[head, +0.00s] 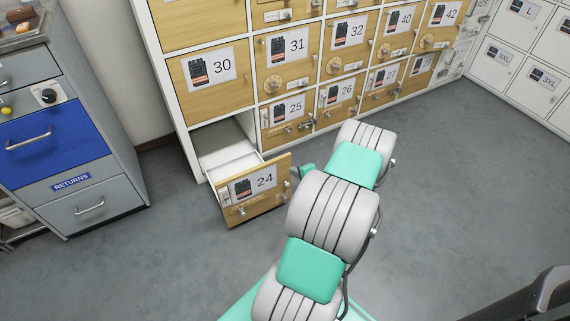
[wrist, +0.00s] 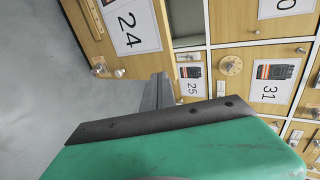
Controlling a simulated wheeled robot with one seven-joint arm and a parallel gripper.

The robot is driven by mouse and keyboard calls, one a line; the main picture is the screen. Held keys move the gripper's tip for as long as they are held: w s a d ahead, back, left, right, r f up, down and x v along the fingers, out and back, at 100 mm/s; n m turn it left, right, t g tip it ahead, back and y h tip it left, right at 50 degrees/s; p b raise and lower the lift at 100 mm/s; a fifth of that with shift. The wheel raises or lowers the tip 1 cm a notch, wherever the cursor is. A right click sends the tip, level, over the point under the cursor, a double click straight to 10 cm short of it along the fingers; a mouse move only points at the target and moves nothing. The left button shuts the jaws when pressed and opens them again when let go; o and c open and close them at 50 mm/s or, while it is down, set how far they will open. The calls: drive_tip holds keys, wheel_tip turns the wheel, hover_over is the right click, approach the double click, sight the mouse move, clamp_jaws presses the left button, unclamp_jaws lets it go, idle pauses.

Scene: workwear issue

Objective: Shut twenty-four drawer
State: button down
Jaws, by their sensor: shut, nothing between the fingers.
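Drawer 24 (head: 270,203) is pulled well out of the bottom row of the cabinet in the head view. It has a wooden front with a number label, and its white inside shows behind. In the wrist view its front (wrist: 107,56) fills the upper left, turned sideways. My gripper (wrist: 163,80) is shut and empty, its dark fingers near the drawer's right edge. In the head view my gripper (head: 297,173) shows only in part beside the front's right end, mostly hidden by my arm. I cannot tell whether it touches the drawer.
Drawer 25 (head: 271,131) is shut, right of the open drawer. Drawer 30 (head: 185,75) is shut above it. A grey returns cabinet (head: 116,187) with a blue drawer stands at the left. White lockers (head: 497,78) line the right. Grey floor (head: 470,170) is free at the right.

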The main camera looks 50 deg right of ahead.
sight(281, 159)
drive_tip(key=x, duration=0.2)
drive_tip(key=r+b+x, duration=0.1)
drive_tip(key=x, duration=0.2)
drive_tip(key=b+x, duration=0.1)
drive_tip(key=x, duration=0.1)
drive_tip(key=shift+w+d+r, duration=0.1)
drive_tip(key=shift+w+d, duration=0.05)
drive_tip(key=shift+w, duration=0.4)
drive_tip(key=shift+w+d+r, duration=0.1)
drive_tip(key=shift+w, duration=0.15)
drive_tip(key=shift+w, duration=0.1)
